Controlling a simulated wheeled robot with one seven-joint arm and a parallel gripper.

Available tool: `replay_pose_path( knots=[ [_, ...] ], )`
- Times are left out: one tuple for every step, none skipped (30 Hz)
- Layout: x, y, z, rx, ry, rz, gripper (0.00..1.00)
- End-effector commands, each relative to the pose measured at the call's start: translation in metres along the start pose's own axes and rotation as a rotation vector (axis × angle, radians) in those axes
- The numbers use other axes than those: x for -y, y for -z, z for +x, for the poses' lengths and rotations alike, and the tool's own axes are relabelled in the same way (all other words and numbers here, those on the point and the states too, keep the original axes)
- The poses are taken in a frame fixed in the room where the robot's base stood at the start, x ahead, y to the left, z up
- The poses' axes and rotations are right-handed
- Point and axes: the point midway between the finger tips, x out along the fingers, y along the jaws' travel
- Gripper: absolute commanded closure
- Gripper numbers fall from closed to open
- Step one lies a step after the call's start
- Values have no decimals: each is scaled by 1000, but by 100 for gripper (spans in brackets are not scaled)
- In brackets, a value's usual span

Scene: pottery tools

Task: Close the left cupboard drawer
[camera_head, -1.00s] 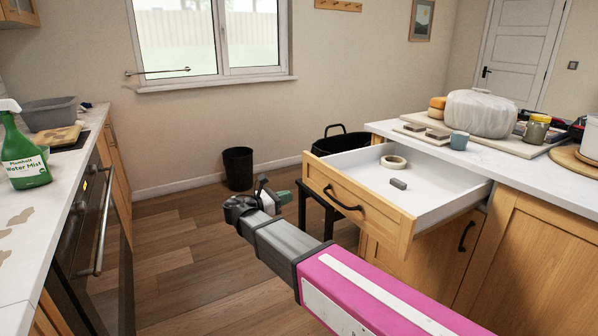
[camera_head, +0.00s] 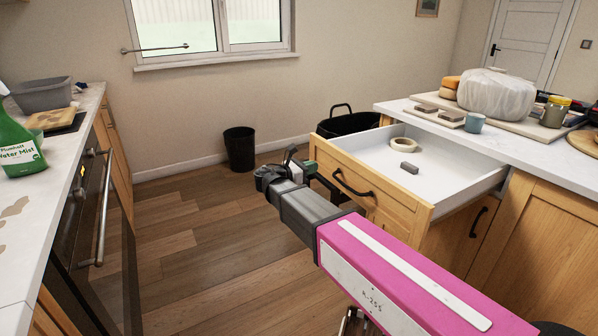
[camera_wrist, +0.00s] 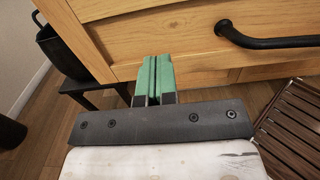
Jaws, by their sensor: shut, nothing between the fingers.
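The wooden drawer (camera_head: 361,190) stands pulled out of the cupboard under the right-hand worktop. Its white inside holds a roll of tape (camera_head: 403,144) and a small grey block (camera_head: 409,168). A black bar handle (camera_head: 352,184) is on its front; the handle also shows in the wrist view (camera_wrist: 270,42). My gripper (camera_wrist: 156,75) has its green fingers together and empty, pointing at the lower part of the drawer front, left of the handle. Whether the fingertips touch the wood I cannot tell. In the head view my arm hides much of the gripper.
A cupboard door with a black handle (camera_head: 478,222) is below the drawer. A black stool (camera_wrist: 95,87) and black tub (camera_head: 348,122) stand beyond the drawer. A black bin (camera_head: 239,149) is by the wall.

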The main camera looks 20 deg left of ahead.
Motion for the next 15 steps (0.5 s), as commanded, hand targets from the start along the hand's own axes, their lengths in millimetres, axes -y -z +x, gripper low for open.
replay_pose_path(
  knots=[
    [0,0,9,0,1,0,100],
    [0,0,13,0,1,0,100],
    [0,0,19,0,1,0,100],
    [0,0,23,0,1,0,100],
    [0,0,26,0,1,0,100],
    [0,0,30,0,0,0,100],
    [0,0,32,0,0,0,100],
    [0,0,34,0,-1,0,100],
    [0,0,37,0,-1,0,100],
    [0,0,38,0,0,0,100],
    [0,0,40,0,0,0,100],
    [0,0,41,0,0,0,100],
    [0,0,41,0,0,0,100],
    [0,0,41,0,0,0,100],
    [0,0,41,0,-1,0,100]
  ],
)
